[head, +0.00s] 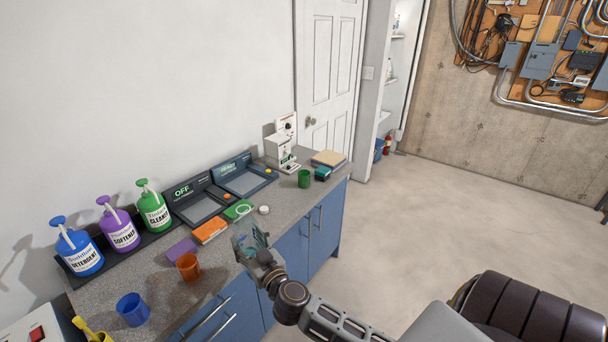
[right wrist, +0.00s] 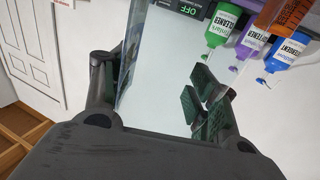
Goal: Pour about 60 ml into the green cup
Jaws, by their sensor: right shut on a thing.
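The green cup (head: 304,179) stands upright near the far end of the counter, in front of a white machine. My right gripper (head: 259,252) is shut on a clear container (head: 246,236), held over the counter's front edge, nearer to me than the green cup and apart from it. In the right wrist view the clear container (right wrist: 155,70) fills the middle between the fingers of my right gripper (right wrist: 150,105). I cannot tell whether it holds liquid or how full it is. My left gripper is not in view.
An orange cup (head: 188,268) and a blue cup (head: 133,309) stand at the near end. Blue (head: 80,250), purple (head: 120,225) and green (head: 153,208) pump bottles line the wall. Two dark scale-like panels (head: 200,203) (head: 244,177) and the white machine (head: 281,150) stand behind.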

